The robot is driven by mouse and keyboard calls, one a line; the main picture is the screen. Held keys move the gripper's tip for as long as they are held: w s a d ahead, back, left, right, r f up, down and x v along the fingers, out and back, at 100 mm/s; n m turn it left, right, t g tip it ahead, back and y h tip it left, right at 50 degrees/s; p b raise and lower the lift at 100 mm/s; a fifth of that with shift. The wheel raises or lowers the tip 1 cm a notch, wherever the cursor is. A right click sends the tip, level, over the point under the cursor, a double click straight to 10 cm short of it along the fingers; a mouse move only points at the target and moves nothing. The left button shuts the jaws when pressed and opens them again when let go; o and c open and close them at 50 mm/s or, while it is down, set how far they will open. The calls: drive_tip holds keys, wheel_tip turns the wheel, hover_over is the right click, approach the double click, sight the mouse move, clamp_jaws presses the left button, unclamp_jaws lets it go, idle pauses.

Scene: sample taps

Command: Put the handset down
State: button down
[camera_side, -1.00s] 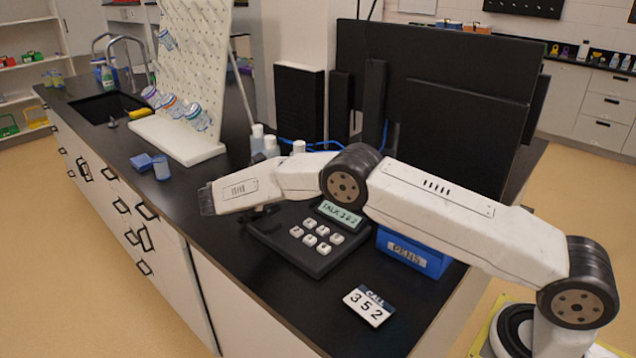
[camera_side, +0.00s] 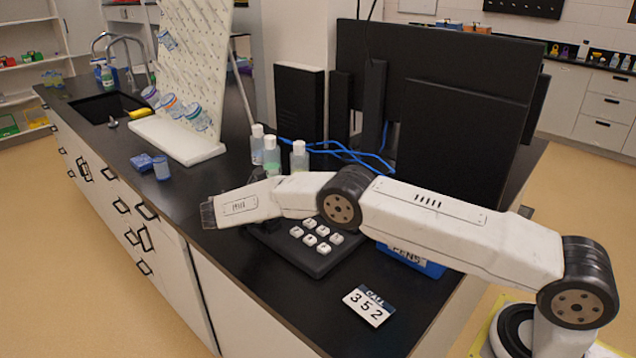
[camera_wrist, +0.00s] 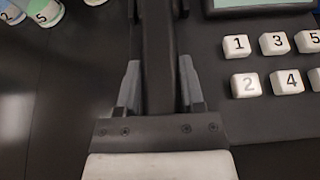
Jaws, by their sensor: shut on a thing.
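My gripper (camera_side: 208,213) is low over the left end of the black desk phone (camera_side: 318,262). In the wrist view my gripper (camera_wrist: 160,90) is shut on the dark handset (camera_wrist: 160,45), a long bar running up between the two grey fingers. The handset lies along the left side of the phone's white number keys (camera_wrist: 245,85). Dark pieces flank its far end at the top edge. The side view hides the handset behind my gripper, and I cannot tell whether it touches the cradle. Only a strip of the phone's display (camera_wrist: 262,4) shows.
A card reading CALL 352 (camera_side: 369,306) lies in front of the phone. A blue PENS box (camera_side: 410,260) is partly under my arm. Several bottles (camera_side: 271,155) stand behind the gripper, with blue cables and monitors beyond. The counter's front edge is close.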

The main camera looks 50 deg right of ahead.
drive_tip(key=shift+c, duration=1)
unclamp_jaws()
drive_tip(key=shift+v, duration=3.8)
drive_tip(key=shift+d+r, duration=0.1)
drive_tip(key=shift+r, duration=0.05)
drive_tip(key=shift+s+d+r+m+y, duration=0.1)
drive_tip(key=shift+d+r+m+y, duration=0.15)
drive_tip(key=shift+d+y, duration=0.35)
drive_tip(key=shift+s+d+r+m+y, duration=0.1)
drive_tip(key=shift+s+d+m+y, duration=0.15)
drive_tip(key=shift+s+m+y, duration=0.25)
drive_tip(key=shift+s+d+r+m+y, duration=0.15)
drive_tip(key=shift+s+d+y, duration=0.1)
drive_tip(key=shift+y, duration=0.35)
drive_tip(key=s+d+r+m+t+y, duration=0.1)
drive_tip(key=s+m+y, duration=0.4)
drive_tip(key=s, duration=1)
drive_tip(key=s+d+r+m+t+y, duration=0.1)
drive_tip(key=s+m+y, duration=0.4)
drive_tip(key=s+m, duration=0.6)
drive_tip(key=s, duration=0.5)
drive_tip(key=shift+s+r+t, duration=0.2)
drive_tip(key=shift+t, duration=0.1)
